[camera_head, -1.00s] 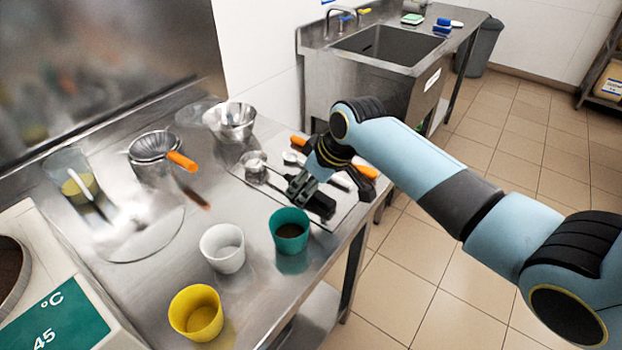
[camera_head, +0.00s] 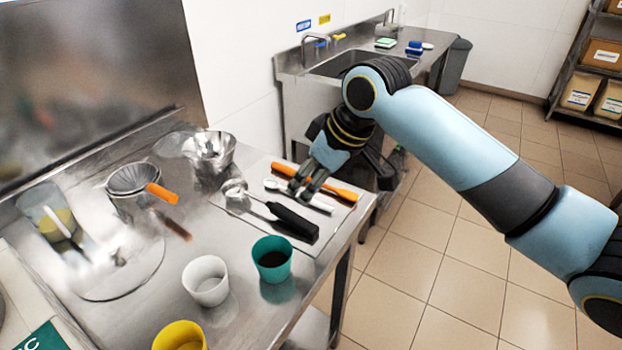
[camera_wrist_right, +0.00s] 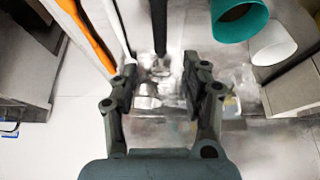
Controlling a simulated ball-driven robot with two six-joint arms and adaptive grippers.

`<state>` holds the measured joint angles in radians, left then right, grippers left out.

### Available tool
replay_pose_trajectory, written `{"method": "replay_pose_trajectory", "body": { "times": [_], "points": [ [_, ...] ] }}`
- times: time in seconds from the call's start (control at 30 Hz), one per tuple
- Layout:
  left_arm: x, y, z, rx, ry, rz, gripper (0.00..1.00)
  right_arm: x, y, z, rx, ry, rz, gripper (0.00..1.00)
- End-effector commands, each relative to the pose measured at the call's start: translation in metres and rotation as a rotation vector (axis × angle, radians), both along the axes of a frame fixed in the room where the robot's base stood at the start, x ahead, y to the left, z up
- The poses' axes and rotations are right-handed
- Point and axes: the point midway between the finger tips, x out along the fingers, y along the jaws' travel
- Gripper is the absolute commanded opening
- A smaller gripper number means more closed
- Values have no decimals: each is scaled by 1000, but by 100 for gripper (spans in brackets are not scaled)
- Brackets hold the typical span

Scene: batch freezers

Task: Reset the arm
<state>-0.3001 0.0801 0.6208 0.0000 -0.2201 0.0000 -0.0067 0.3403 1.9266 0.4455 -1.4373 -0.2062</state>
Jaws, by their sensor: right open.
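My right arm reaches in from the right in the head view. Its gripper (camera_head: 300,192) is open and empty, above the utensils at the right end of the steel table (camera_head: 240,315). A scoop with a black handle (camera_head: 293,221) lies just in front of it, on a light mat (camera_head: 262,232). In the right wrist view the two fingers of the gripper (camera_wrist_right: 160,88) stand apart with nothing between them. My left gripper is not in view.
Orange-handled (camera_head: 341,193) and white-handled (camera_head: 308,199) utensils lie near the gripper. Teal (camera_head: 272,263), white (camera_head: 206,283) and yellow (camera_head: 180,337) cups stand along the front edge. Metal bowls (camera_head: 212,148) and a strainer (camera_head: 133,180) are behind. A sink (camera_head: 345,66) stands beyond.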

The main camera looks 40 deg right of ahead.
Motion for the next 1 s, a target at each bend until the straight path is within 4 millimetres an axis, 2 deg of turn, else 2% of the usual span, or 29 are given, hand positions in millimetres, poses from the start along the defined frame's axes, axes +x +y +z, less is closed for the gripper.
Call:
{"method": "replay_pose_trajectory", "body": {
  "times": [0.27,0.37,0.47,0.63,0.8,1.0],
  "points": [
    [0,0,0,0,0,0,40,0,0,0,0,-1,0,46],
    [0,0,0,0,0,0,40,-6,3,-2,-2,5,-2,46],
    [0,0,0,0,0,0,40,-32,11,-10,-12,26,-19,46],
    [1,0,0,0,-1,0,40,-94,25,-16,-45,66,-79,46],
    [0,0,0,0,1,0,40,-144,31,-11,-74,93,-149,46],
    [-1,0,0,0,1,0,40,-193,31,1,-101,122,-234,46]
  ]
}}
